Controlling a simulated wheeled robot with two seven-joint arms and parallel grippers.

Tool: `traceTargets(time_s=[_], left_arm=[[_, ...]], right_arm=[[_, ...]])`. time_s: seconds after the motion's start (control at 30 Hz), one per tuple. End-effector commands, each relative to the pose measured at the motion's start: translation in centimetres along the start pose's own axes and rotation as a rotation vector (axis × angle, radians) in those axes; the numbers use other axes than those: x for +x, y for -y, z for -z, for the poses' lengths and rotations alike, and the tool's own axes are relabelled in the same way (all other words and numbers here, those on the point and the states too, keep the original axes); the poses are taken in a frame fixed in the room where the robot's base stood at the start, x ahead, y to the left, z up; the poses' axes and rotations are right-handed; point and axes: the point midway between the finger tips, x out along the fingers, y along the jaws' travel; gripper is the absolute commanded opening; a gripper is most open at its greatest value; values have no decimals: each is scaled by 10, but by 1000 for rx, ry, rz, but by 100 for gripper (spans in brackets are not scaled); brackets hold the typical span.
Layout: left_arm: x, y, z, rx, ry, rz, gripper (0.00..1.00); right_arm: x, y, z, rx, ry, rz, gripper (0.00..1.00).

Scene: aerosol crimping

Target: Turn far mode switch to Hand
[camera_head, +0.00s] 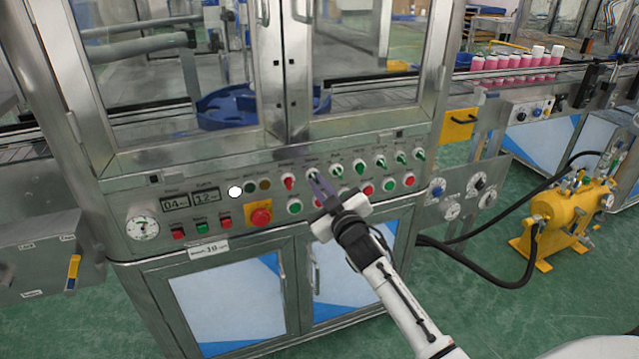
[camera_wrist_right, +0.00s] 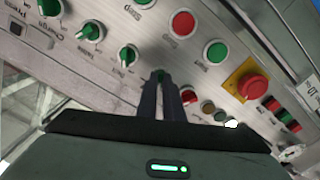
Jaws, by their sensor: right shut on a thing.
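My right gripper (camera_head: 318,181) reaches up to the machine's control panel, its narrow fingers shut on a green selector switch (camera_head: 312,174) just right of the red selector (camera_head: 289,183). In the right wrist view, the fingertips (camera_wrist_right: 160,78) close around this switch, which they mostly cover, so its pointer angle cannot be read. More green selectors (camera_head: 337,170) run to its right; several show upside down in the wrist view (camera_wrist_right: 128,56). The labels are too small to tell which switch is the far mode switch. My left gripper is not in view.
Green and red push buttons (camera_head: 294,206) sit just below the selectors. A red emergency stop (camera_head: 261,216) on a yellow plate is to the left. Glass doors (camera_head: 365,60) stand above the panel. A yellow pump (camera_head: 565,217) with black hoses stands on the floor at right.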

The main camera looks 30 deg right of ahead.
Motion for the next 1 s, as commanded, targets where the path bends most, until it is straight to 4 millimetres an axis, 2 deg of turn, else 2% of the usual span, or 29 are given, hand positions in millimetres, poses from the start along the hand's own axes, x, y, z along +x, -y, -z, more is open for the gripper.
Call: traceTargets(time_s=[0.67, 0.7, 0.8, 1.0], left_arm=[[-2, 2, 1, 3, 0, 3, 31], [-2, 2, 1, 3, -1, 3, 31], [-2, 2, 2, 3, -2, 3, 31], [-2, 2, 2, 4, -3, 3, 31]], right_arm=[[0, 0, 0, -69, -1, 0, 0], [0, 0, 0, -69, -1, 0, 10], [0, 0, 0, -68, -1, 0, 26], [0, 0, 0, -66, 0, 0, 26]])
